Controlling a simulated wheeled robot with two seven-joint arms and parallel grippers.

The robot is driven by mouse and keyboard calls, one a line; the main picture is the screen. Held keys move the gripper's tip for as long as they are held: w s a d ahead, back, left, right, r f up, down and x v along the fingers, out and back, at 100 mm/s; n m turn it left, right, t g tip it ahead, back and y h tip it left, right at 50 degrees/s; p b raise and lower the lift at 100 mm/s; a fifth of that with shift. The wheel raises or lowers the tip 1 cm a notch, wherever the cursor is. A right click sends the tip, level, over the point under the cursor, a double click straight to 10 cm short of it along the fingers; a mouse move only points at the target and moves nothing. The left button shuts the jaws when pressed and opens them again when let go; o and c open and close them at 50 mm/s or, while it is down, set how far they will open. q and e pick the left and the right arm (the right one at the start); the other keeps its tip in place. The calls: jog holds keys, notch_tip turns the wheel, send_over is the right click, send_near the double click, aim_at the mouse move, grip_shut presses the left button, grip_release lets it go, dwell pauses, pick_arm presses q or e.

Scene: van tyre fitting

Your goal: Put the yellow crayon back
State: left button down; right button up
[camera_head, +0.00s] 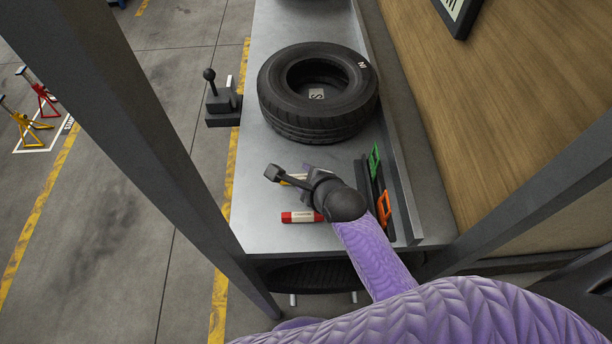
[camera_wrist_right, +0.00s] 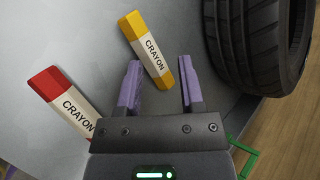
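The yellow crayon (camera_wrist_right: 150,50) lies on the grey bench, its white label reading CRAYON. In the head view only a bit of it (camera_head: 291,179) shows beside my right gripper (camera_head: 302,176). In the right wrist view my right gripper (camera_wrist_right: 160,76) is open, its purple fingers apart. The crayon's lower end lies between the fingers in the picture, touching neither; the height gap cannot be told. My left gripper is not in view.
A red crayon (camera_head: 302,217) lies nearer the bench's front edge. A black tyre (camera_head: 318,90) lies farther back. A dark rack at right has a green clip (camera_head: 374,161) and an orange clip (camera_head: 384,208).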

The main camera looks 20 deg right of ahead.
jog(key=shift+o, duration=0.6)
jog(key=shift+r, duration=0.1)
jog(key=shift+s+r+p, duration=0.3)
jog(key=p+v, duration=0.4)
jog(key=v, duration=0.7)
jog(key=shift+s, duration=0.15)
